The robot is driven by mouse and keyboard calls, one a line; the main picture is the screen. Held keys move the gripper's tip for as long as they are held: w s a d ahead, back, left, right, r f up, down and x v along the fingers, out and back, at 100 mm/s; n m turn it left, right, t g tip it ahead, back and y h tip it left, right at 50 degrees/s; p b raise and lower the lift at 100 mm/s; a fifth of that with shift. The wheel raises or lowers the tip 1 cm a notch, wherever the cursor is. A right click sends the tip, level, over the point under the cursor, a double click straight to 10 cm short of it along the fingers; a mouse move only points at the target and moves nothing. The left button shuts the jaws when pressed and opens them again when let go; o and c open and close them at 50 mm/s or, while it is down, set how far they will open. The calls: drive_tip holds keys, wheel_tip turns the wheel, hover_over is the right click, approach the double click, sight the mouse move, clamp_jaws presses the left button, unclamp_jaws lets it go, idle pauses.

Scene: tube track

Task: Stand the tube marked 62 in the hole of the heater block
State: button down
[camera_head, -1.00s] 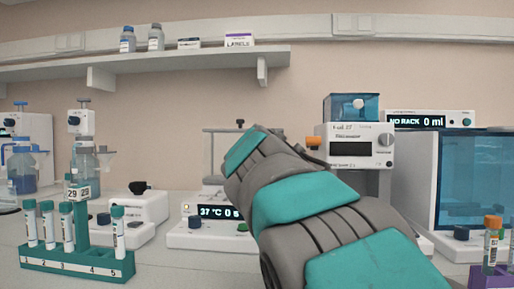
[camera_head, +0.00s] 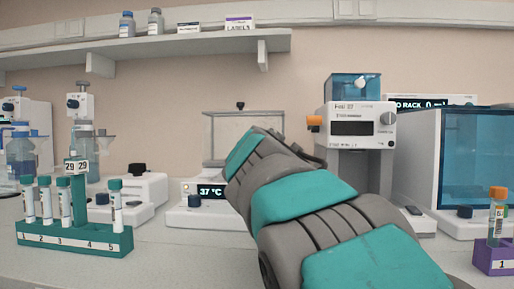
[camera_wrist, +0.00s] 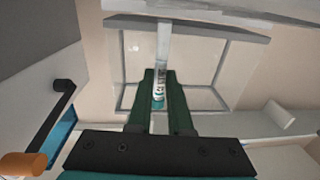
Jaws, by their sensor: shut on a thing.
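My gripper (camera_wrist: 160,100) is in the wrist view, its dark green fingers shut on a tube (camera_wrist: 158,92) with a teal end and a pale label. The number on this tube is too small to read. In the head view my arm hides the gripper and the held tube. A white device with a 37 °C display (camera_head: 210,191) stands on the bench, partly behind my arm; it looks like the heater block. Its hole is not visible in either view.
A green rack (camera_head: 75,238) marked 29 holds several teal-capped tubes at the left. A purple rack (camera_head: 493,258) with an orange-capped tube stands at the right. A white instrument (camera_head: 358,125) and a blue-windowed cabinet (camera_head: 470,165) stand behind. A shelf (camera_head: 180,48) runs above.

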drive_tip(key=shift+f+b, duration=0.65)
drive_tip(key=shift+b, duration=0.2)
idle(0.4)
